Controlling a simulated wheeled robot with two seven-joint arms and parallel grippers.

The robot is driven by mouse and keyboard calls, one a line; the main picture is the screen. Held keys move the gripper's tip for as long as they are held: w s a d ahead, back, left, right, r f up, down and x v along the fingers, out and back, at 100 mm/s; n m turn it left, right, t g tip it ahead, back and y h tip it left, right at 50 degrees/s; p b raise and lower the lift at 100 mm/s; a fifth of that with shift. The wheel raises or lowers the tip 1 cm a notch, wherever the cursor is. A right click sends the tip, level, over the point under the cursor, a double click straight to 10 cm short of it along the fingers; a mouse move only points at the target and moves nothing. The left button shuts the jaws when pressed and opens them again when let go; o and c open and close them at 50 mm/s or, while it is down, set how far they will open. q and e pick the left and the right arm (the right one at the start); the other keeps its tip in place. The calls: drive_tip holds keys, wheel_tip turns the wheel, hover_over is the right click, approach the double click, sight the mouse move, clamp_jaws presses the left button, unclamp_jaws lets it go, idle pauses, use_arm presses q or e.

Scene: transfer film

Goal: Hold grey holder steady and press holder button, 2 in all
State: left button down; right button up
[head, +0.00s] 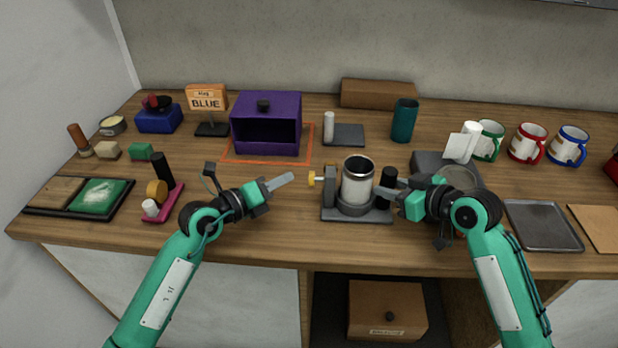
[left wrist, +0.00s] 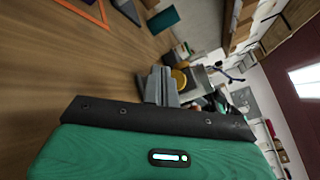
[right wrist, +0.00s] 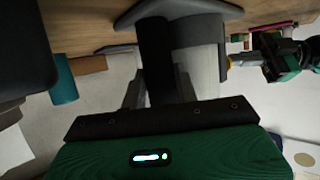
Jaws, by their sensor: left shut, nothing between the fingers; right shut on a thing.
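The grey holder (head: 357,214) stands on the table in front of me, with a white cup (head: 358,185) upright in it. Its yellow button (head: 311,178) sticks out from the left side and also shows in the left wrist view (left wrist: 180,78). My left gripper (head: 291,178) is shut and empty, its tips pointing at the button from the left, a small gap apart in the head view. My right gripper (head: 381,190) is shut on the black post (head: 389,180) at the holder's right side; the post also shows in the right wrist view (right wrist: 156,55). The right fingertips are partly hidden.
A purple box (head: 266,135) stands behind on an orange-outlined square. A pink stand (head: 165,203) is left of my left gripper. Several mugs (head: 487,141) stand at the back right, and a grey tray (head: 543,226) lies at the right. Bare table lies left of the holder.

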use_arm(q)
drive_tip(key=shift+d, duration=0.95)
drive_tip(key=shift+d, duration=0.1)
idle(1.3)
drive_tip(key=shift+d, duration=0.35)
drive_tip(key=shift+d, duration=1.05)
idle(0.9)
drive_tip(key=shift+a, duration=1.5)
drive_tip(key=shift+a, duration=2.5)
